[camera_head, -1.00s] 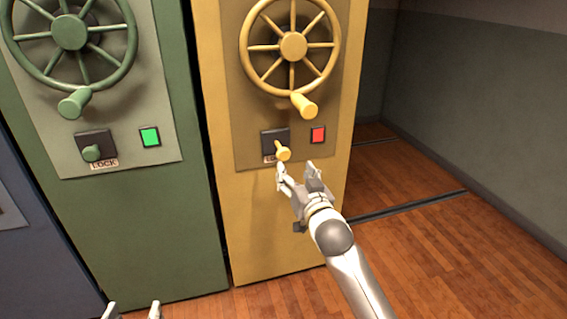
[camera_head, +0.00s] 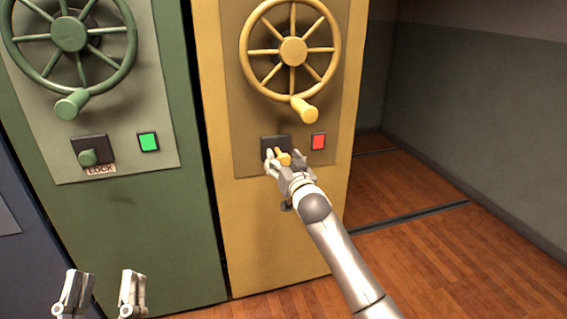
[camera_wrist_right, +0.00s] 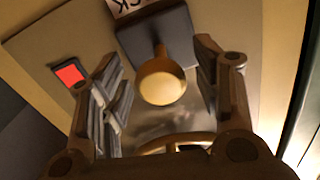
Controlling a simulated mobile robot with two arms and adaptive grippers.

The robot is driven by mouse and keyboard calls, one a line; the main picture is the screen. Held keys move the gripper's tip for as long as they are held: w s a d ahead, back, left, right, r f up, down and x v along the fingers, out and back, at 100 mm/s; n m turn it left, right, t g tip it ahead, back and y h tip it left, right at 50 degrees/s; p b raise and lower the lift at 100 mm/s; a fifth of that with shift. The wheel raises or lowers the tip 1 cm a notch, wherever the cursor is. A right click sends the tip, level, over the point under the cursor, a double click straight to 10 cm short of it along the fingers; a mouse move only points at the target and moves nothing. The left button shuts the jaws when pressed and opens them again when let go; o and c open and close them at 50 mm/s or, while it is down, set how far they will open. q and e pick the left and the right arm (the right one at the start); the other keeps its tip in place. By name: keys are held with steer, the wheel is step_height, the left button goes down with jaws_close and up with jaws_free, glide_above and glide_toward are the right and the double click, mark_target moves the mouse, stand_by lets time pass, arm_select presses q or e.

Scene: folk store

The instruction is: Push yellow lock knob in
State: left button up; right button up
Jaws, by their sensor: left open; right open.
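The yellow lock knob (camera_head: 283,157) sticks out from a dark square plate (camera_head: 275,142) on the yellow cabinet (camera_head: 262,225). In the right wrist view the knob (camera_wrist_right: 161,82) shows between my open fingers, with a gap on each side. My right gripper (camera_head: 286,160) is open around the knob and hides part of it and the label below in the head view. My left gripper (camera_head: 105,290) is open and empty at the bottom left, in front of the green cabinet.
A red indicator (camera_head: 318,141) is right of the lock plate. The yellow wheel (camera_head: 293,50) and its handle (camera_head: 304,110) are above. The green cabinet (camera_head: 135,235) has its own wheel, lock knob (camera_head: 87,157) and green indicator (camera_head: 148,141). Open floor (camera_head: 455,255) lies to the right.

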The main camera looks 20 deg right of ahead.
mark_target(280, 155)
arm_select(q)
steer(key=shift+r, duration=0.1)
arm_select(e)
jaws_close()
steer(key=shift+w+r, duration=0.1)
steer(key=shift+w, duration=0.05)
steer(key=w, duration=0.3)
steer(key=shift+w+d+p, duration=0.1)
steer(key=shift+p, duration=0.3)
arm_select(q)
steer(key=w+f+g, duration=0.2)
steer(key=w+f, duration=0.1)
steer(key=shift+y, duration=0.3)
arm_select(e)
steer(key=shift+r, duration=0.1)
steer(key=shift+c, duration=1.9)
jaws_free()
steer(key=o, duration=0.4)
steer(key=shift+w, duration=0.1)
arm_select(q)
steer(key=shift+f, duration=0.1)
